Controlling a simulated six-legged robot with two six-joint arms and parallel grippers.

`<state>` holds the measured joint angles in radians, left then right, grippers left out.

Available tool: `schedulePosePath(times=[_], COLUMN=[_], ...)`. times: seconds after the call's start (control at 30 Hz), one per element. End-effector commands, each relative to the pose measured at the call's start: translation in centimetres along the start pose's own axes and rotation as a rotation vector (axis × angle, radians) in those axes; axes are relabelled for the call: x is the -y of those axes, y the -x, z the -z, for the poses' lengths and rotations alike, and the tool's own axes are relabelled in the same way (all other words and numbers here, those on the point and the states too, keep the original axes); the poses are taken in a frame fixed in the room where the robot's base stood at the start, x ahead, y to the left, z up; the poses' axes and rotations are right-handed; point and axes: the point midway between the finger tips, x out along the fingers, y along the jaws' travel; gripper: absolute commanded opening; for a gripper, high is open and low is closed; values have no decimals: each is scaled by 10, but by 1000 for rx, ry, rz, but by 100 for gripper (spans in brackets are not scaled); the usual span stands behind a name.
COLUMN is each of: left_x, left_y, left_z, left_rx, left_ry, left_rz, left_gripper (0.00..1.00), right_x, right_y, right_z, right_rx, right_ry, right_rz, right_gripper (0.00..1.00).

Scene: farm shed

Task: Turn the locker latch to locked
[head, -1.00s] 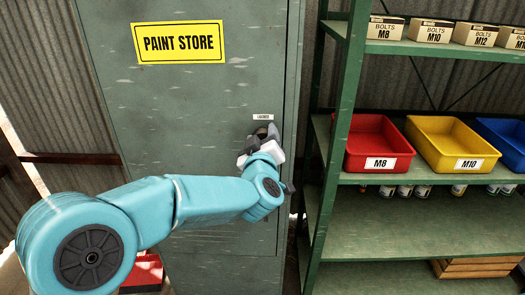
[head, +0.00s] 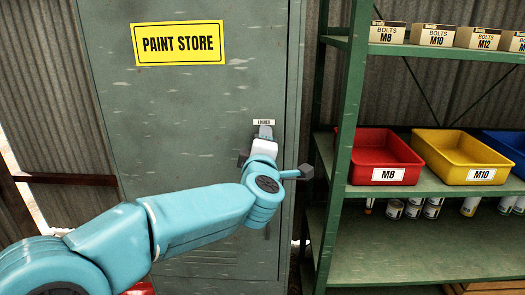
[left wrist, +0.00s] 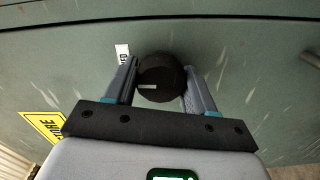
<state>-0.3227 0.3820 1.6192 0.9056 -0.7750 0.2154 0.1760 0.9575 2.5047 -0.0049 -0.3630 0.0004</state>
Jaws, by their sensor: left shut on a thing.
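The grey-green locker (head: 180,110) fills the left and middle of the head view. A small white label (head: 264,122) reading LOCKED is on its door; in the left wrist view this label (left wrist: 122,52) is partly hidden by a finger. The latch knob (left wrist: 160,78) is round and black, with a short pale mark on its left part, and sits between my fingers. My left gripper (head: 264,131) is shut on the knob, just below the label; it also shows in the left wrist view (left wrist: 161,82). In the head view the gripper hides the knob. My right gripper is out of view.
A yellow PAINT STORE sign (head: 180,43) is on the locker door. Right of the locker stands a green shelf unit (head: 345,130) with a red bin (head: 383,152), a yellow bin (head: 462,152) and boxes of bolts. A grey bar (left wrist: 310,59) shows at the left wrist view's right edge.

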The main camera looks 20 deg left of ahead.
Motion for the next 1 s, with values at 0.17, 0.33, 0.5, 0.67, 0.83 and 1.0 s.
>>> schedulePosePath(times=[0.17,0.33,0.5,0.67,0.83,1.0], left_x=[0,-1,-1,-1,0,0], left_y=[0,0,0,0,0,0], left_z=[1,1,1,2,1,1], left_rx=[-2,-3,-3,-3,-2,-1], left_ry=[45,61,63,62,61,61], left_rz=[-2,-2,-1,-1,-1,-1], left_gripper=[24,24,24,24,78,78], right_x=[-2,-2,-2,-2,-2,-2], right_y=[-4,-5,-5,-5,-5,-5], right_z=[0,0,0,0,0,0], right_rx=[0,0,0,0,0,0], right_ry=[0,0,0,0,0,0], right_rz=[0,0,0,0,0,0], right_gripper=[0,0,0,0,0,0])
